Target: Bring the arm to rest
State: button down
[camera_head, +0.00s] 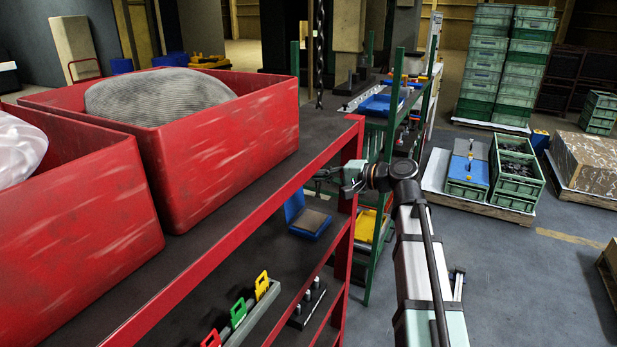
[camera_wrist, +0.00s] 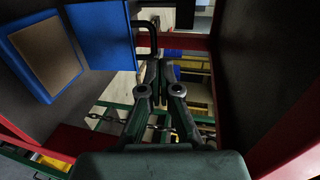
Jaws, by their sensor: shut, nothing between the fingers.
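My gripper (camera_head: 324,176) reaches left from the end of my arm, at the red shelf's right end, between the top board and the board below. In the wrist view my gripper (camera_wrist: 158,68) has its fingers together with nothing held. A blue piece with a brown face (camera_head: 311,222) sits on the lower board, below and left of the gripper. It also shows at the upper left of the wrist view (camera_wrist: 46,52).
The red shelf (camera_head: 340,157) carries red bins (camera_head: 225,120) on top. Coloured tags (camera_head: 238,312) stand in a rack on a lower level. A green rack (camera_head: 372,265) stands close behind. Green crates (camera_head: 515,175) sit on pallets at right, with open floor (camera_head: 540,285) before them.

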jog(key=r+b+v, duration=0.1)
jog(key=b+v, duration=0.1)
jog(key=v, duration=0.6)
jog(key=d+f+g+h, duration=0.1)
jog(key=d+f+h, duration=0.15)
jog(key=f, duration=0.95)
jog(key=d+f+h, duration=0.1)
jog(key=f+h, duration=0.3)
jog(key=f, duration=0.8)
jog(key=s+f+n+g+h, duration=0.15)
jog(key=s+f, duration=0.25)
jog(key=f, duration=0.7)
jog(key=s+f+n+g+h, duration=0.1)
jog(key=s+f+g, duration=0.3)
jog(key=f, duration=0.7)
jog(key=s+f+n+g+h, duration=0.2)
jog(key=s+f+g+h, duration=0.15)
jog(key=s+f, duration=1.45)
jog(key=s+a+f+n+g, duration=0.15)
jog(key=s+f, duration=0.35)
jog(key=s, duration=0.7)
jog(key=s+f+g, duration=0.3)
jog(key=s+f, duration=0.2)
jog(key=s, duration=0.6)
jog(key=shift+h, duration=0.45)
jog(key=f+b, duration=0.5)
jog(key=shift+a+f, duration=0.2)
jog(key=shift+f, duration=0.15)
